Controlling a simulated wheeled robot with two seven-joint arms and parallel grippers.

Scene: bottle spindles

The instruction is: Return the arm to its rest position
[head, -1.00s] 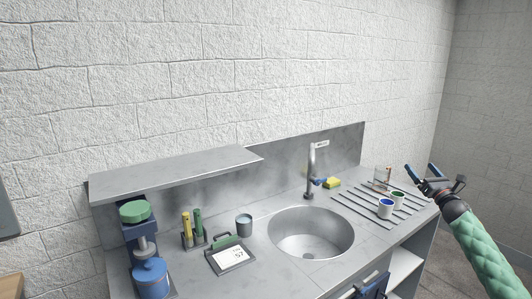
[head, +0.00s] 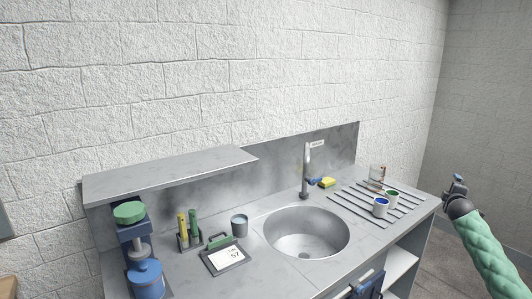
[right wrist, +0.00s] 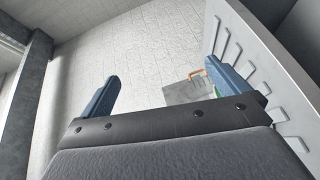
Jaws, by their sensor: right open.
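My right arm comes in at the right edge of the head view, with its right gripper (head: 457,188) just off the right end of the counter. In the right wrist view the two blue fingers of that gripper (right wrist: 163,92) stand wide apart with nothing between them. The gripper touches nothing that I can see. My left gripper is not in view.
A blue machine (head: 147,278) stands left. Room right of the counter is free.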

